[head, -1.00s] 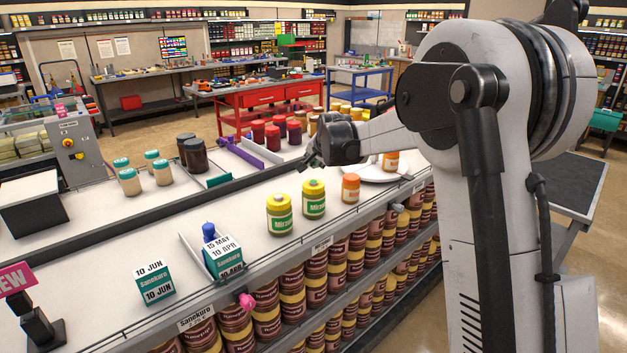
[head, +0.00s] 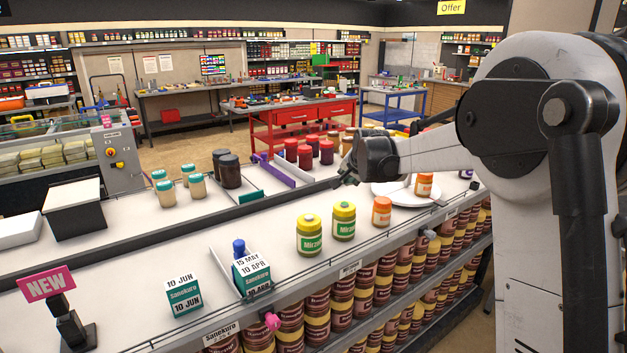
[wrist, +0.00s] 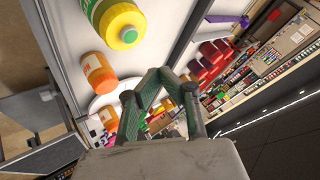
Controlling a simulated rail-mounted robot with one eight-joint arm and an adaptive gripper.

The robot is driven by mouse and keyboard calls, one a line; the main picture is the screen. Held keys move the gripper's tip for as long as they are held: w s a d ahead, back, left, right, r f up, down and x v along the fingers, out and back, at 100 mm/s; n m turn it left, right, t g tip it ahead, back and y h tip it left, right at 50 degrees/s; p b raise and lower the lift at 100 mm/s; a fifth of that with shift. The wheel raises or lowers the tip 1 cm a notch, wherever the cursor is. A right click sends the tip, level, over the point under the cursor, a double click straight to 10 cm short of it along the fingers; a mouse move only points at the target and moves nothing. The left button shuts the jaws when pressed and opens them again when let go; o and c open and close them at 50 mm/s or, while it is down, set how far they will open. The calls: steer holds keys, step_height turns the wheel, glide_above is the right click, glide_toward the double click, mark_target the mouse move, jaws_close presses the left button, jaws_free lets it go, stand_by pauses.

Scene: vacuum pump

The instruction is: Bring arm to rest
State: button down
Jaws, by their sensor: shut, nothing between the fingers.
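My gripper (head: 347,179) hangs above the white counter (head: 150,229), at the end of my arm, which comes in from the right. In the wrist view my gripper (wrist: 158,85) has its dark green fingers meeting at the tips, shut, with nothing between them. In the head view it is just behind the yellow jars and left of a white round plate (head: 385,197). It appears clear of the counter and the jars.
Two yellow jars with green labels (head: 310,235) and an orange jar (head: 382,211) stand near the counter's front edge. Another orange jar (head: 424,185) is by the plate. Red jars (head: 305,156) stand behind my gripper. Date boxes (head: 184,295) stand front left.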

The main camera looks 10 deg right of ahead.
steer(key=s+r+n+g+b, duration=0.1)
steer(key=s+r+n, duration=0.1)
steer(key=s, duration=1.2)
steer(key=s+r+n+b, duration=0.2)
steer(key=s, duration=1.3)
steer(key=s+f+n, duration=0.1)
steer(key=s+f, duration=0.2)
steer(key=s, duration=0.4)
steer(key=s+f+n+b, duration=0.1)
steer(key=s+f, duration=0.3)
steer(key=s, duration=0.4)
steer(key=s+f+n+g+b, duration=0.1)
steer(key=s+f, duration=0.3)
steer(key=s, duration=0.3)
steer(key=shift+s+f+n+h, duration=0.15)
steer(key=shift+s+n+h, duration=0.15)
steer(key=shift+s+n, duration=0.1)
